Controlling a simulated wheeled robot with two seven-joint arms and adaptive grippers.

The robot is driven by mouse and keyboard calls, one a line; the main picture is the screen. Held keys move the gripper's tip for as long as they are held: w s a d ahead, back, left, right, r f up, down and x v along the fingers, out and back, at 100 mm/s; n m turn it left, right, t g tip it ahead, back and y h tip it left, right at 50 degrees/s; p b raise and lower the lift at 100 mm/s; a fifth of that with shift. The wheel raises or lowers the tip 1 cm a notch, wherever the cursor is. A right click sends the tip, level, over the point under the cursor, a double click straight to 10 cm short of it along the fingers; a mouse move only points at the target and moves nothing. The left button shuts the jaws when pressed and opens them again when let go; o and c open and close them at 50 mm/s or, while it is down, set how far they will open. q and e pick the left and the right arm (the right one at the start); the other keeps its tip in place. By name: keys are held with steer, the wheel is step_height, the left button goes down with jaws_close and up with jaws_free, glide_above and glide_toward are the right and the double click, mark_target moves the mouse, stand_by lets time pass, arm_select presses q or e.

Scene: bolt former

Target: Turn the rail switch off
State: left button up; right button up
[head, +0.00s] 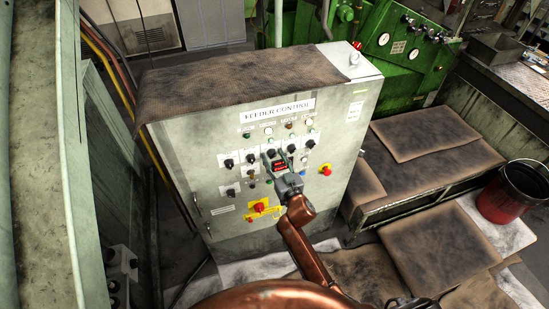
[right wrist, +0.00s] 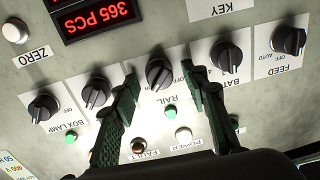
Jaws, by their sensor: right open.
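The rail switch is a black rotary knob with a pale pointer line, on a white plate marked RAIL. It shows in the right wrist view (right wrist: 160,73), which sees the panel upside down. My right gripper (right wrist: 159,80) is open, with one dark green finger on each side of the knob; I cannot tell whether either touches it. In the head view my right gripper (head: 275,158) reaches the knob row of the feeder control cabinet (head: 222,210) and partly hides the rail knob. My left gripper is not in view.
Neighbouring black knobs stand close by, including BAT (right wrist: 228,55), FEED (right wrist: 288,40) and BOX LAMP (right wrist: 43,107). A red counter display (right wrist: 100,15) reads 365 PCS. A red emergency knob (head: 259,207) on yellow sits lower. A red bucket (head: 505,200) stands at right.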

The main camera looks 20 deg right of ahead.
jaws_close()
stand_by(0.3)
steer(key=shift+n, duration=0.3)
steer(key=n+p, duration=0.1)
steer(key=n, duration=0.2)
steer(key=shift+r, duration=0.1)
steer(key=n+p, duration=0.1)
steer(key=n, duration=0.3)
steer(key=shift+a+n, duration=0.1)
steer(key=shift+n, duration=0.3)
steer(key=n, duration=0.4)
steer(key=shift+g+h, duration=0.3)
steer(key=shift+a+n+p, duration=0.15)
steer(key=shift+n+p, duration=0.15)
steer(key=shift+n, duration=2.2)
